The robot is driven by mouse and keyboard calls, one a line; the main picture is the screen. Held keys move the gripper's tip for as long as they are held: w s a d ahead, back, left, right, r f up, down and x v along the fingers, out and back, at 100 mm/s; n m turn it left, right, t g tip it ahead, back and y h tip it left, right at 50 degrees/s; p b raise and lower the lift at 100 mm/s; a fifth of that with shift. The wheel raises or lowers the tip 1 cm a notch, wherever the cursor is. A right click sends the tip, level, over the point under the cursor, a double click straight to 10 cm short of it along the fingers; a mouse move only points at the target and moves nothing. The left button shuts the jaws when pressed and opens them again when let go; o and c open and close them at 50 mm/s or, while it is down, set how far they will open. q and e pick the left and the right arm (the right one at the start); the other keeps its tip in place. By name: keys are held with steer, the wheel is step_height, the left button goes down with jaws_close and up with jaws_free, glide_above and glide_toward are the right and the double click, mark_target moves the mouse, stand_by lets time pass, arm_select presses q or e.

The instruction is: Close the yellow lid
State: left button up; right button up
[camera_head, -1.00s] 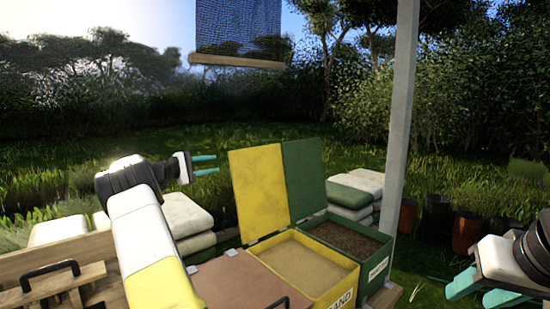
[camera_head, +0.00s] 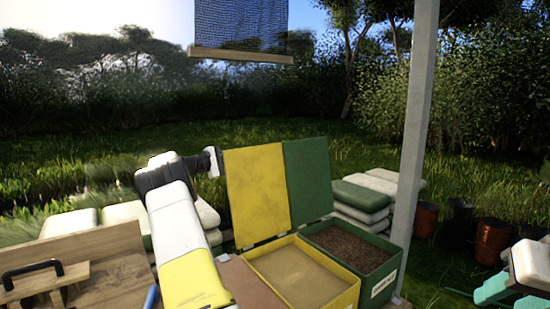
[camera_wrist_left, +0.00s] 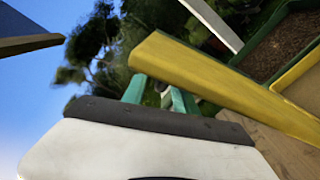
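The yellow lid (camera_head: 257,190) stands open and nearly upright, hinged at the back of the yellow sand box (camera_head: 338,297). In the left wrist view the lid shows edge-on as a yellow slab (camera_wrist_left: 220,82). My left arm reaches in from the left to the lid's left edge. In the head view the fingers are hidden, apparently behind the lid. The left wrist view shows the left gripper's (camera_wrist_left: 158,92) teal fingers apart and empty, close to the lid; contact is unclear. My right gripper (camera_head: 508,290) is at the right edge, open and empty, partly cut off.
The green lid (camera_head: 307,180) stands open beside the yellow one, over a green box (camera_head: 385,287) of dark soil. A pale post (camera_head: 416,130) rises right of the boxes. Stacked sacks (camera_head: 362,207) lie behind. A wooden box with a black handle (camera_head: 32,270) is at left.

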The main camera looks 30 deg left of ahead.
arm_select(q)
steer(key=shift+x, duration=2)
jaws_close()
steer(key=shift+r, duration=0.2)
